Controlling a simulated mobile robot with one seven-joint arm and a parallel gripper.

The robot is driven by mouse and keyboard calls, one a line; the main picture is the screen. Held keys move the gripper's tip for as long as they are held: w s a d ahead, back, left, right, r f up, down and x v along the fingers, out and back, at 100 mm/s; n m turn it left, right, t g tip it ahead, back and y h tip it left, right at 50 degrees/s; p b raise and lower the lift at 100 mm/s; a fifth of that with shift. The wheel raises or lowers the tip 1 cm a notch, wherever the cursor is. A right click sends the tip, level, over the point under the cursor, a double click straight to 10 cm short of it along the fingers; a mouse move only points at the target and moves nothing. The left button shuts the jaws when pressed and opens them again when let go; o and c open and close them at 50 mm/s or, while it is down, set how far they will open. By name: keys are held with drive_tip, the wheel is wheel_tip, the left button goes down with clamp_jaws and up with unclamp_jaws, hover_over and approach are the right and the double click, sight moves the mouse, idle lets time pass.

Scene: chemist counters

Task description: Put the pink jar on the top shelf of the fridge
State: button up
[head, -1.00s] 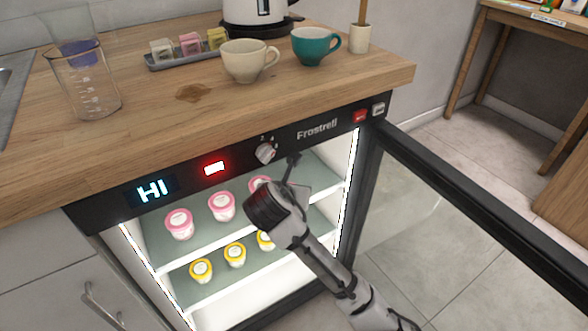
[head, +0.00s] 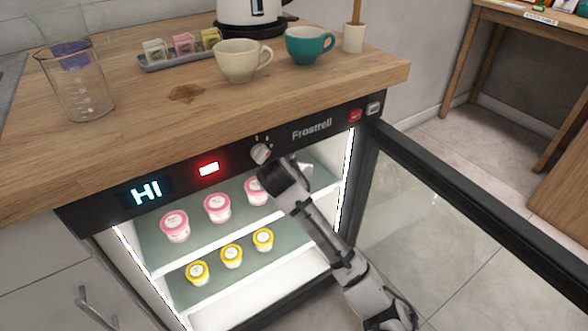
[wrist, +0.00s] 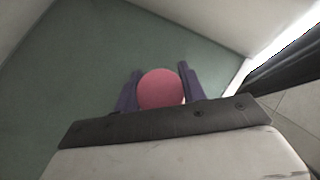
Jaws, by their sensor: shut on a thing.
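The fridge (head: 330,128) stands under the counter with its interior lit. Several pink-lidded jars are in view. Three stand in a row on the top shelf (head: 205,240): a left one (head: 175,227), a middle one (head: 217,208) and a right one (head: 256,192). My gripper (wrist: 161,86) is shut on another pink jar (wrist: 161,92), its lid showing between the two fingers in the wrist view. Green shelf surface lies around it there. In the head view my wrist is at the fridge opening, right of the row, and hides the fingers and the held jar.
Three yellow-lidded jars (head: 232,256) stand on the shelf below. The open glass door (head: 480,205) extends along the right of my arm. The control panel (head: 180,180) and counter edge (head: 200,130) are just above the opening. Cups (head: 240,62) stand on the counter.

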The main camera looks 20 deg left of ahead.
drive_tip(key=shift+f, duration=0.15)
drive_tip(key=o, duration=0.8)
drive_tip(key=shift+s+r, duration=0.1)
drive_tip(key=shift+r, duration=0.2)
drive_tip(key=s, duration=0.4)
drive_tip(key=s+d, duration=0.1)
drive_tip(key=s, duration=0.7)
drive_tip(key=shift+s+d+r, duration=0.25)
drive_tip(key=shift+s+d, duration=0.1)
